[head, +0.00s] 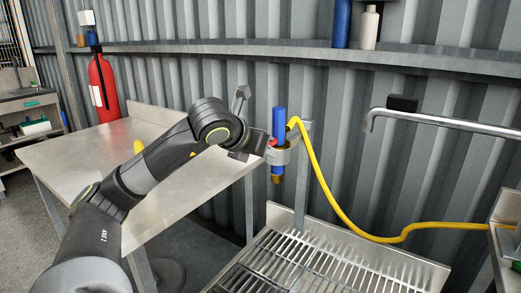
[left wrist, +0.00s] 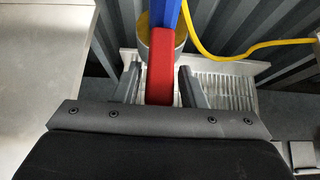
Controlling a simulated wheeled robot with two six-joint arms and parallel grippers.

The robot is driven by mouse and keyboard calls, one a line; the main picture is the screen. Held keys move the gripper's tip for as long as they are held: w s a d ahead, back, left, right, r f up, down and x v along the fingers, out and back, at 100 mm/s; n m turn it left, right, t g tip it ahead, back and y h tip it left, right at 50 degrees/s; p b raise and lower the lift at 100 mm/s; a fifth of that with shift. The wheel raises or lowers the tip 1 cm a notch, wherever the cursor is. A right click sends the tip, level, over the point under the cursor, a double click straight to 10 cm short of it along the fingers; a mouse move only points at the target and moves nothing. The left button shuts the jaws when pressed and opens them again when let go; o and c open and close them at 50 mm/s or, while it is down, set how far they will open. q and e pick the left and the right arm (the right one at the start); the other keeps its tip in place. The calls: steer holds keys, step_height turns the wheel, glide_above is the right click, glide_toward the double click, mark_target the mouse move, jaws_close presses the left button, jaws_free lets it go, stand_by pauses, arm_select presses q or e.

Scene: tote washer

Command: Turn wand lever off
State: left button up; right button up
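The wand (head: 279,122) has a blue body and a brass-coloured tip and hangs upright in a grey ring holder (head: 283,157). Its red lever (head: 271,143) is mostly hidden by my gripper in the head view. In the left wrist view the red lever (left wrist: 160,65) points toward me from the blue wand body (left wrist: 164,12). My left gripper (left wrist: 160,88) is open, with one finger on each side of the lever and visible gaps between. My right gripper is in neither view.
A yellow hose (head: 335,205) runs from the wand to the right. A slatted metal grate (head: 300,268) lies below. A steel table (head: 75,160) stands left, with a red fire extinguisher (head: 103,90) behind it. A metal pipe (head: 440,118) juts in from the right. A shelf (head: 230,47) crosses the wall.

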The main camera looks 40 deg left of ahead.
arm_select(q)
steer(key=shift+o, duration=0.6)
steer(key=shift+s, duration=0.1)
steer(key=shift+s+r, duration=0.45)
steer(key=shift+s, duration=0.05)
steer(key=b+v, duration=0.8)
steer(key=v, duration=0.8)
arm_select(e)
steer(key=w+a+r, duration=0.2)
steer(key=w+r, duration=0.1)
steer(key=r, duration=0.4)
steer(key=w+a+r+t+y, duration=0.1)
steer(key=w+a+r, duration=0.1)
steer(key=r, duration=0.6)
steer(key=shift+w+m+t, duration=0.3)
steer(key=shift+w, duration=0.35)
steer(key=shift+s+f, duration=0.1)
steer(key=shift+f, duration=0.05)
